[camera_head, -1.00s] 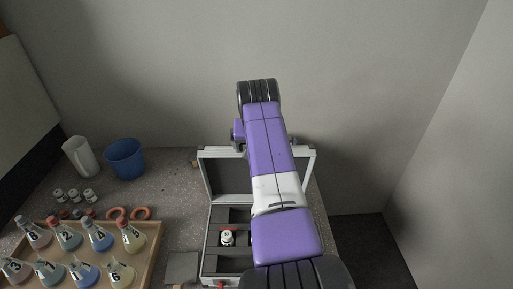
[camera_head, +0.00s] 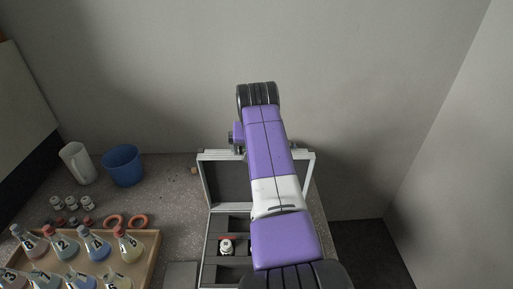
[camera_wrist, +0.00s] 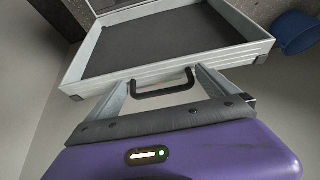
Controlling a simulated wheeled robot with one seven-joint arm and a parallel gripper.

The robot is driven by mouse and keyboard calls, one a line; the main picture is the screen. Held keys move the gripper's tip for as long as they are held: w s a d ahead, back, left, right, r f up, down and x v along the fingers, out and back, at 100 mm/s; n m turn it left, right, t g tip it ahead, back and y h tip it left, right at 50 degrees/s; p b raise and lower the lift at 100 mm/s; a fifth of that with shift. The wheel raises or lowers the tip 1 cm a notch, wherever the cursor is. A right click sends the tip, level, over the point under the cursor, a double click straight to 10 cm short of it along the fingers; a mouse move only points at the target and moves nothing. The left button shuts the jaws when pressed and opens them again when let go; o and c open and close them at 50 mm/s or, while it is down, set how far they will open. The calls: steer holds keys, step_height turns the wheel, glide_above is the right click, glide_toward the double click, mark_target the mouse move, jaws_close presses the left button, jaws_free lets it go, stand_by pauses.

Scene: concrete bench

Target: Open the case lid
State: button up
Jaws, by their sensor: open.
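The case (camera_head: 207,249) stands on the bench with its lid (camera_head: 203,180) raised steeply at the back, so the inside shows. My arm hides the right part of the case and much of the lid. In the wrist view the lid's metal rim (camera_wrist: 170,70) and dark lining are close ahead, with a black handle (camera_wrist: 163,90) on the rim's outer side. My gripper (camera_wrist: 163,82) is open, its two grey fingers spread on either side of the handle. I cannot tell whether they touch the lid. The head view does not show the fingers.
A small white bottle (camera_head: 227,246) sits in a case compartment. To the left are a wooden tray (camera_head: 150,262) of numbered flasks, orange rings (camera_head: 138,221), small jars (camera_head: 72,203), a white jug (camera_head: 77,164) and a blue bucket (camera_head: 122,166). The wall is close behind.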

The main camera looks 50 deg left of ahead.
steer(key=b+v, duration=0.1)
steer(key=v, duration=0.6)
steer(key=shift+r, duration=0.35)
steer(key=shift+s+d, duration=0.1)
